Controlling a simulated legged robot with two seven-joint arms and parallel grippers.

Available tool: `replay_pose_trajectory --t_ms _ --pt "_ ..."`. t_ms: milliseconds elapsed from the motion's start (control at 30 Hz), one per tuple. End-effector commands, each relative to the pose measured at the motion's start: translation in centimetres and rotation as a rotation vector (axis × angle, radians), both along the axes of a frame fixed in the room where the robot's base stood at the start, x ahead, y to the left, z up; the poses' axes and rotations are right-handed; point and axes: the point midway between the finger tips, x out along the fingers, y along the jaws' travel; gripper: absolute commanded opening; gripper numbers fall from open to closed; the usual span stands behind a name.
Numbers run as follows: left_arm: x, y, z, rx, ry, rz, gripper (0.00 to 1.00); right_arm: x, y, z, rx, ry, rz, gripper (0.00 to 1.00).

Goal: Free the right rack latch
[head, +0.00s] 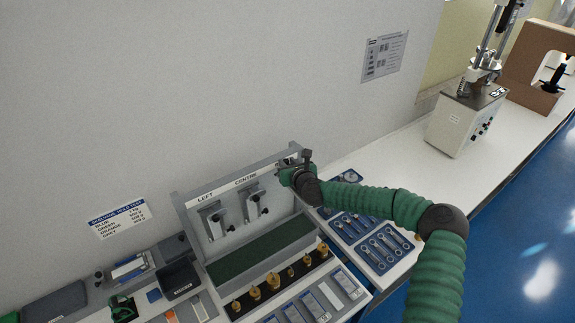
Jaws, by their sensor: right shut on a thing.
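A grey rack (188,204) stands against the wall, its top strip lettered LEFT and CENTRE; the lettering at the right end is mostly covered. The left latch (216,222) and the centre latch (254,203) show on its upright panel as metal plates with dark knobs. My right gripper (296,170) is at the rack's right end, shut on the right latch, which is largely hidden behind it. A green and black part, seemingly my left gripper (122,308), is low at the left, cut by the bottom edge; its jaws are unclear.
Brass weights (272,281) stand in a row before the rack's dark green shelf (262,248). Blue trays of rings and spanners (381,248) lie under my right arm. A bench tester (466,118) stands farther back. The white bench (385,150) between is clear.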

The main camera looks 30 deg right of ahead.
Motion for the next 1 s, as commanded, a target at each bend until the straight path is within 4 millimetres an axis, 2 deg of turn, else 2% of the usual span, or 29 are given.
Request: replay_pose_trajectory --t_ms 233,633,1000 --pt "0.0 0.0 -1.0 0.0 0.0 0.0 0.36 -0.1 -0.7 -0.4 0.001 0.003 0.166 0.0" --pt "0.0 0.0 -0.6 0.0 0.0 0.0 0.36 0.2 -1.6 -0.2 -0.008 0.004 0.54 0.0" --pt "0.0 0.0 -2.4 0.0 0.0 0.0 0.36 0.5 -2.0 -0.6 -0.009 0.003 0.773 0.0"
